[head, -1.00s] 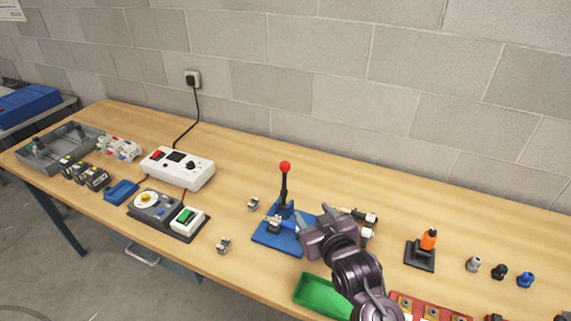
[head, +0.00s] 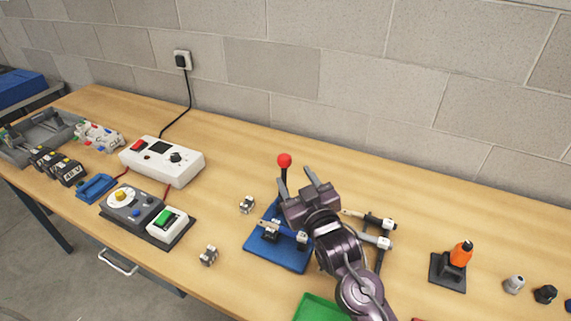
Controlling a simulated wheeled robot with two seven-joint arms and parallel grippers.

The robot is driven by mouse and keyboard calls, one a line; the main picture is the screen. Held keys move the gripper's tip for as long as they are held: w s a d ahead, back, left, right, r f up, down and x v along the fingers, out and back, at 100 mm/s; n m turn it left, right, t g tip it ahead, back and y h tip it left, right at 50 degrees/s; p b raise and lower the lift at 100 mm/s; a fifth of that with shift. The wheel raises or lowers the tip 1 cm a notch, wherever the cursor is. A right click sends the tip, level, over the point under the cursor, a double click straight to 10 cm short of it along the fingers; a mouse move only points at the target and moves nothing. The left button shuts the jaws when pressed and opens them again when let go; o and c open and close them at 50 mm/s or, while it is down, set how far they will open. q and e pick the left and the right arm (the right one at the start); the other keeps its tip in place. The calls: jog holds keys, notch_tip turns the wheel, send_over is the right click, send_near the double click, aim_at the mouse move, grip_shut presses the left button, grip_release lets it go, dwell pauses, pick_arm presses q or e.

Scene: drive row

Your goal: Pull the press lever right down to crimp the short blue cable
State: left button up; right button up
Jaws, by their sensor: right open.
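The press has a blue base (head: 266,250) and an upright black lever with a red ball knob (head: 284,160). A short blue cable (head: 283,230) with connector ends lies across the press, partly hidden by my arm. My right gripper (head: 308,181) is open, its two fingers pointing up and away. It is just right of the lever and slightly below the red knob in the picture. I see nothing between its fingers, and I cannot tell whether the near finger touches the lever. My left gripper is out of view.
More cables with connectors (head: 375,240) lie on a rack right of my arm. A green tray (head: 318,309) is at the front edge. An orange-topped tool (head: 460,255) stands at right. Loose connectors (head: 208,256) and a white power box (head: 163,160) are at left.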

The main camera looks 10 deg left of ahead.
aim_at(287, 165)
jog(key=shift+w+a, duration=0.15)
jog(key=shift+w, duration=0.25)
jog(key=p+x, duration=0.2)
jog(key=x, duration=0.3)
jog(key=shift+w+a+r, duration=0.15)
jog(key=shift+a, duration=0.05)
jog(key=shift+w+a, duration=0.3)
jog(key=shift+w, duration=0.25)
jog(key=shift+c, duration=0.3)
grip_shut()
